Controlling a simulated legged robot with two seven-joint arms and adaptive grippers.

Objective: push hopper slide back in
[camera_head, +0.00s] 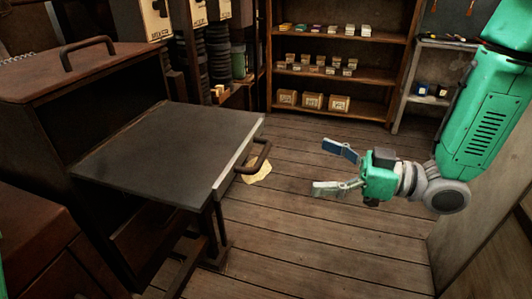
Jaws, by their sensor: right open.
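The hopper slide (165,150) is a flat dark grey plate that sticks out to the right from a brown cabinet (70,85). Its front edge is a light metal strip with a dark bar handle (257,160) on it. My right gripper (322,167) is open and empty, to the right of the handle and apart from it. Its two fingers point left toward the handle. My left gripper is not in view; only a sliver of green shows at the lower left edge.
A yellowish piece of paper or cloth (257,173) lies on the plank floor behind the handle. A wooden shelf (335,103) with small boxes stands at the back. A wooden panel (470,215) stands at the right. The floor between slide and panel is clear.

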